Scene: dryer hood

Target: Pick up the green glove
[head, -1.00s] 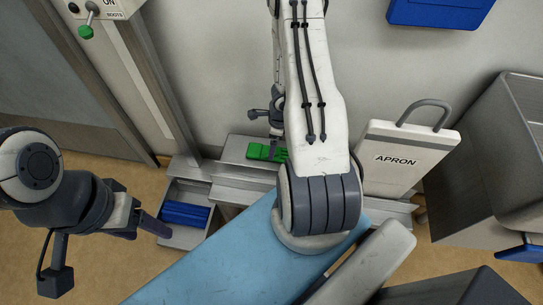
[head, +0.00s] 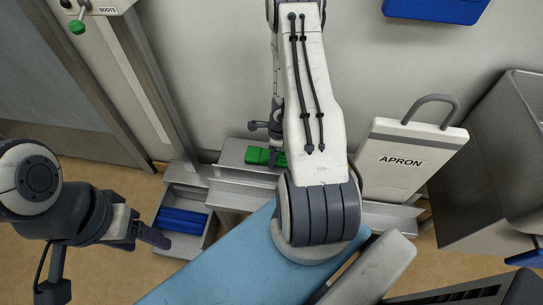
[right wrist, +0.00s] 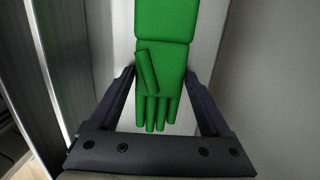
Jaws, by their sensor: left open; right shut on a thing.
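The green glove (head: 258,156) lies on the grey metal ledge by the wall in the head view, partly hidden by my right arm. In the right wrist view the glove (right wrist: 160,65) has its fingers pointing toward my gripper. My right gripper (right wrist: 160,77) is shut on the glove, with one jaw on each side of its palm. In the head view my right gripper is mostly hidden behind its own arm. My left gripper (head: 150,237) is open and empty at the left, near the lower tray.
A blue item (head: 182,220) lies in a grey metal tray (head: 208,236) at the lower left. A grey bin (head: 500,150) is farther right. A green-knobbed lever (head: 77,27) is at the upper left.

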